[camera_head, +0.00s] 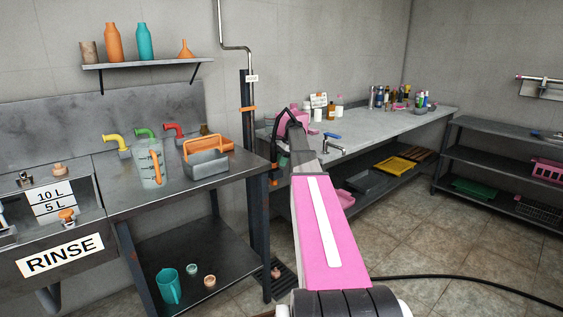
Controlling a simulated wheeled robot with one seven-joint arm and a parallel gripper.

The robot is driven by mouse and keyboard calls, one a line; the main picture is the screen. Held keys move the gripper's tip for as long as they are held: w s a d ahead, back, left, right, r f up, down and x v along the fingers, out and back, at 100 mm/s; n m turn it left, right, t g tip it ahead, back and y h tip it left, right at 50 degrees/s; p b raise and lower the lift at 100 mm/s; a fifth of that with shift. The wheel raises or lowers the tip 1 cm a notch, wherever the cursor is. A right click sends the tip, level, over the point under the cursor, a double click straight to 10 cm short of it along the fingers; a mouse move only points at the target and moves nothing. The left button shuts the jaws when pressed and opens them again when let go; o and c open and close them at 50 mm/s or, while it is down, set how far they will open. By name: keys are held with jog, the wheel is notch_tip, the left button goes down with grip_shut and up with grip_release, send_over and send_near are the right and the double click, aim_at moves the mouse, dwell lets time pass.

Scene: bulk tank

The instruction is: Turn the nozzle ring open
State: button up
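I cannot pick out a nozzle ring for certain. A steel pipe (234,46) comes down the back wall to a dark upright post (246,122) with orange bands and a small white label. My pink arm reaches forward from the bottom of the view. The arm hides much of what is around the fingertips. I cannot tell whether the gripper touches or holds anything.
A grey bench with a measuring jug (151,163) and grey crate (206,163) stands left, beside a RINSE sign (60,255). A long counter (376,125) with bottles runs along the back right. A black hose (470,283) crosses the tiled floor. Shelving (505,168) stands right.

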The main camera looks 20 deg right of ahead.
jog(key=shift+d, duration=0.1)
jog(key=v, duration=1)
jog(key=shift+r, duration=0.4)
jog(key=shift+s+d, duration=0.1)
